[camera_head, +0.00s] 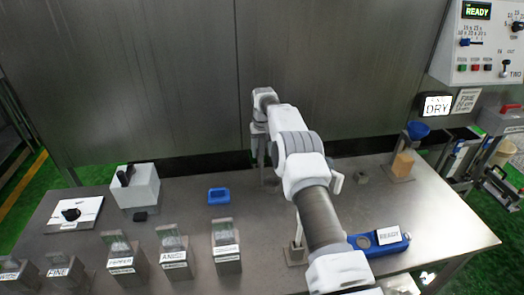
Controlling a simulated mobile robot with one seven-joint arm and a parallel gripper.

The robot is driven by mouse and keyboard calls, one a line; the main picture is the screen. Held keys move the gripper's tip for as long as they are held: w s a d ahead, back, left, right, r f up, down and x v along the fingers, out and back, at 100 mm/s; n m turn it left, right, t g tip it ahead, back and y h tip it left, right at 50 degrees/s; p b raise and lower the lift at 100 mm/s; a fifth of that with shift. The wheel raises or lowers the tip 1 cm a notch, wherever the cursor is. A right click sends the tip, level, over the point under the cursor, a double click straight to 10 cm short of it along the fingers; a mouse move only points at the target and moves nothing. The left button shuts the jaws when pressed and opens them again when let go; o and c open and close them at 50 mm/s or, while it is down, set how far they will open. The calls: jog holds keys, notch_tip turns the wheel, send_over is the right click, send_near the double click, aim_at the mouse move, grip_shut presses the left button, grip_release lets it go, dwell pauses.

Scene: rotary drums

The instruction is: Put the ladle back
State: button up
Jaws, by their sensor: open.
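I cannot clearly make out the ladle. A thin pale upright piece (298,228) stands in a small grey block (295,256) just left of my arm; I cannot tell whether it is the ladle or only a holder. Another short pale piece (337,183) shows at the right edge of my arm, partly hidden by it. My arm reaches from the bottom right toward the back of the table and bends down there. My gripper (268,174) is open, low over the back middle of the table, small and partly hidden by the arm; nothing is visibly held.
Several labelled metal holders (174,257) line the front left of the steel table (260,275). A blue tray (219,196), a light box with a black handle (142,190) and a knob plate (75,215) lie behind. A blue fixture (380,241) and wooden block (402,164) stand right.

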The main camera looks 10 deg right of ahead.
jog(key=s+r+t, duration=0.1)
jog(key=s+r, duration=0.3)
jog(key=r, duration=1.1)
jog(key=s+r, duration=0.4)
jog(key=r, duration=1.1)
jog(key=s+r+t, duration=0.1)
jog(key=s+r, duration=0.2)
jog(key=s, duration=1)
jog(key=s+r+t, duration=0.1)
jog(key=s+r, duration=0.2)
jog(key=s, duration=1)
jog(key=s+f, duration=0.4)
jog(key=s, duration=0.3)
jog(key=s+f+t, duration=0.1)
jog(key=s+f, duration=0.4)
jog(key=s, duration=0.3)
jog(key=shift+s, duration=0.2)
